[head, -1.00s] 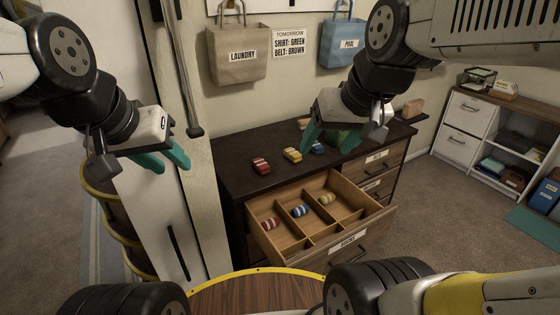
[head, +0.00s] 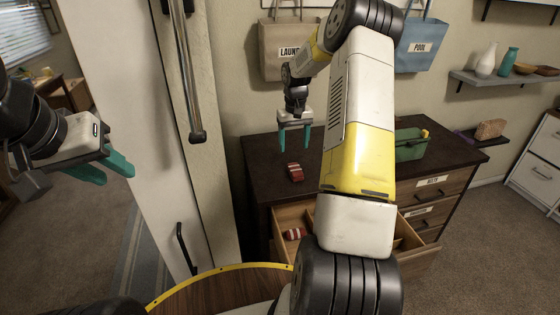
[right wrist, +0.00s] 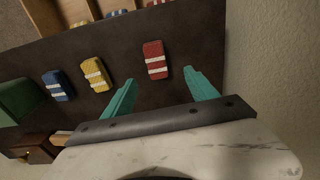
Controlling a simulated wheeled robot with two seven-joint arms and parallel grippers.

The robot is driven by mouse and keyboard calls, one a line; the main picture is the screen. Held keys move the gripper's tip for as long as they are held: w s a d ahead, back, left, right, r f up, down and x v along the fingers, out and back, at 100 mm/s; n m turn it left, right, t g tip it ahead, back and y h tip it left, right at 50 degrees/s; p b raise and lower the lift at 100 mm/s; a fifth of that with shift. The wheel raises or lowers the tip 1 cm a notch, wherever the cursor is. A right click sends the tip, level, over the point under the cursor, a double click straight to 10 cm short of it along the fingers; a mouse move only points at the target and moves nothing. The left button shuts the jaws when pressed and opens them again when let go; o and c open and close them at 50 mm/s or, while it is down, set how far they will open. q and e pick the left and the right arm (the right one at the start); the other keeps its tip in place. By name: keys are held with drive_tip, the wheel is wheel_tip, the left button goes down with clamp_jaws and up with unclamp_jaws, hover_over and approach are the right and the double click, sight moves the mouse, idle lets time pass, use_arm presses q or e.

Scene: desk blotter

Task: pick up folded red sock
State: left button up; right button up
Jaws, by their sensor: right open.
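The folded red sock (head: 294,172), red with white stripes, lies on the dark dresser top. It also shows in the right wrist view (right wrist: 155,60), just beyond and between the fingertips. My right gripper (head: 294,152) is open and empty, pointing down above the sock; in the right wrist view its teal fingers (right wrist: 162,85) are spread apart. My left gripper (head: 118,174) is at the left, away from the dresser, with its teal fingers apart and nothing between them. Another red striped sock (head: 294,234) lies in the open drawer.
A yellow sock (right wrist: 96,74) and a blue sock (right wrist: 57,86) lie beside the red one on the dresser top (head: 262,160). The open drawer (head: 285,218) juts out in front, partly hidden by my right arm. A green bin (head: 411,147) stands at the right.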

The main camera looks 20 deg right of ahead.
hover_over(295, 168)
drive_tip(key=f, duration=0.6)
drive_tip(key=shift+d+f, duration=0.1)
drive_tip(key=shift+d, duration=0.15)
drive_tip(key=f, duration=0.5)
drive_tip(key=shift+s+a+f, duration=0.1)
drive_tip(key=shift+a+f, duration=0.1)
drive_tip(key=shift+a, duration=0.05)
drive_tip(key=c, duration=1.4)
